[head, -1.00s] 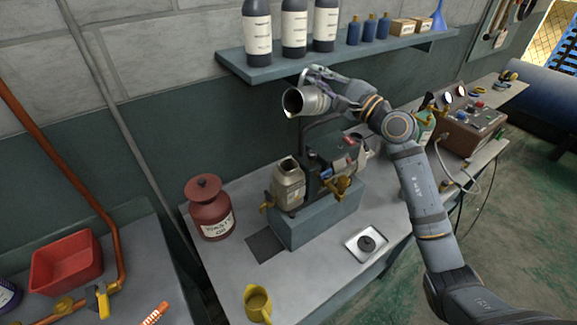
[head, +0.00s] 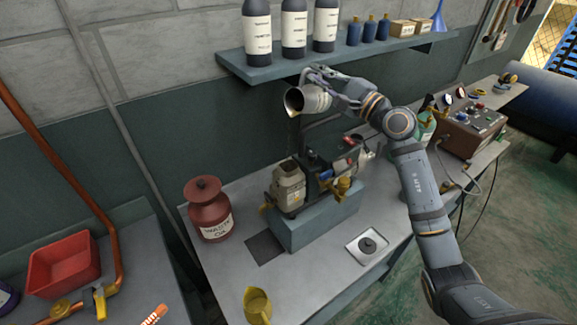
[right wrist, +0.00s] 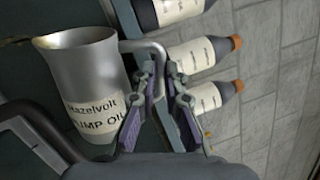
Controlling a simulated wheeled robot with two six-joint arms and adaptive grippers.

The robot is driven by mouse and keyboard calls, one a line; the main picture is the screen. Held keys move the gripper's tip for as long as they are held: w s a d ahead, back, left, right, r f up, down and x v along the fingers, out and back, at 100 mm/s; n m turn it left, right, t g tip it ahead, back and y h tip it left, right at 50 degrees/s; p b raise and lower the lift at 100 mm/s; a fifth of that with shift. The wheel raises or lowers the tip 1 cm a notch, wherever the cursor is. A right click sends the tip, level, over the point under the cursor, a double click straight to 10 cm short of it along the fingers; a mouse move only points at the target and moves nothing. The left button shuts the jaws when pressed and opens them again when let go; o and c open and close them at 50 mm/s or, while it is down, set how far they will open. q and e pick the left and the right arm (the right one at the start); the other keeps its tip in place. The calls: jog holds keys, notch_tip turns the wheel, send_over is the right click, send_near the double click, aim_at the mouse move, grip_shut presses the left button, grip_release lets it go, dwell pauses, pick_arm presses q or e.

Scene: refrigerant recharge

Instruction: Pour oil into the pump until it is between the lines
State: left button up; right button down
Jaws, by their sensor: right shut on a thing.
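A metal oil jug (head: 313,98) is tilted with its mouth toward the left, above the pump. In the right wrist view the jug (right wrist: 88,75) carries a label reading "Hazelvolt" and "pump oil". My right gripper (head: 328,77) is shut on the jug's handle. The pump (head: 289,186) has a beige housing and stands on a blue-grey block on the bench. The oil level and its lines cannot be made out. My left gripper is not in view.
A red waste oil can (head: 209,212) stands left of the pump. A yellow jug (head: 257,305) is at the bench's front. A small metal tray (head: 356,250) with a dark round part lies at front right. The shelf (head: 262,68) with bottles is close behind the jug.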

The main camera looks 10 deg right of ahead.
jog(key=shift+d, duration=0.25)
dwell(0.4)
jog(key=shift+n+b, duration=0.4)
jog(key=shift+b, duration=0.15)
jog(key=shift+s+a+f+n+y+b, duration=0.1)
jog(key=shift+s+a+n+y+b, duration=0.15)
jog(key=shift+b, duration=0.3)
dwell(1.2)
jog(key=p, duration=0.1)
jog(key=r+m+p, duration=0.1)
jog(key=p, duration=0.1)
jog(key=shift+w+d+r, duration=0.3)
jog(key=shift+w+d, duration=0.05)
jog(key=shift+w+d+m+h+p, duration=0.5)
jog(key=shift+m+p, duration=0.35)
jog(key=shift+p, duration=0.4)
jog(key=shift+d+f+m, duration=0.3)
jog(key=shift+f+m, duration=0.05)
jog(key=shift+m, duration=0.25)
jog(key=shift+s+f+b, duration=0.15)
jog(key=shift+b, duration=0.3)
